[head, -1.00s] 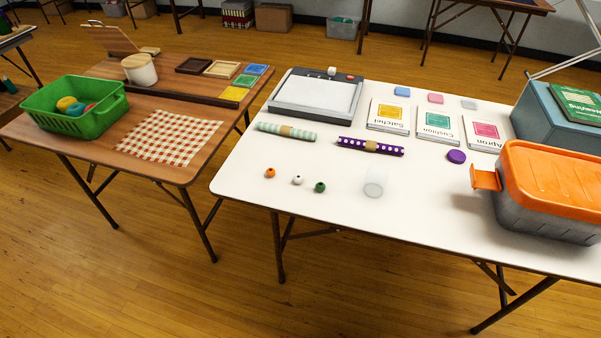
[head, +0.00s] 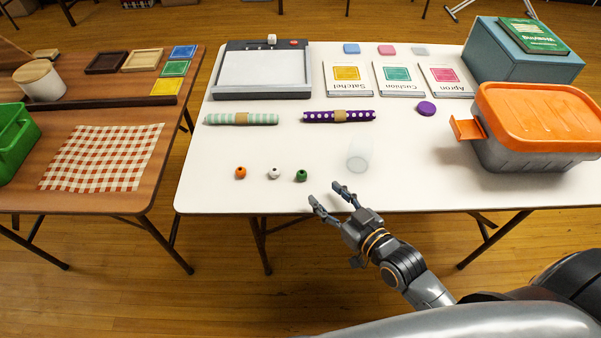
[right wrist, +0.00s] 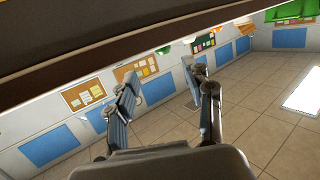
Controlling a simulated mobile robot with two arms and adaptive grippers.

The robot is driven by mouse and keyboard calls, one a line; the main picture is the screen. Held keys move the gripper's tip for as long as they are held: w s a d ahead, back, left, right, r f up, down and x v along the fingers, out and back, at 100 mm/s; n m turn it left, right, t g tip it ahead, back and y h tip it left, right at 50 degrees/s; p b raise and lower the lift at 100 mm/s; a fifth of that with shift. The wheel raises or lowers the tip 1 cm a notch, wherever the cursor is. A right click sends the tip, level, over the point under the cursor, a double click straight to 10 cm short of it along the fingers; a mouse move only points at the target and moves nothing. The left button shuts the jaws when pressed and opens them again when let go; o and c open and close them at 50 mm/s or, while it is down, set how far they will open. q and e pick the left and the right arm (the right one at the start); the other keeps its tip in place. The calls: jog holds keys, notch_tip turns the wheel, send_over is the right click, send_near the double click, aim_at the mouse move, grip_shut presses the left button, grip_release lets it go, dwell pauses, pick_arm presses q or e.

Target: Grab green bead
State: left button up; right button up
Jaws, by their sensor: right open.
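The green bead (head: 302,176) sits near the front edge of the white table (head: 230,150), at the right end of a row with a white bead (head: 274,173) and an orange bead (head: 240,172). My right gripper (head: 325,192) is open and empty at the table's front edge, just right of and nearer than the green bead, apart from it. My left gripper is not in view.
A translucent cup (head: 359,155) stands just beyond my right gripper. A purple dotted roll (head: 350,117) and a mint striped roll (head: 225,119) lie behind the beads. An orange-lidded box (head: 540,118) is at the right. A dark slab crosses the top of the right wrist view.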

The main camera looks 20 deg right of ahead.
aim_at(305, 178)
jog(key=shift+x, duration=4.05)
jog(key=shift+s+a, duration=0.15)
jog(key=shift+a, duration=0.05)
jog(key=c, duration=0.8)
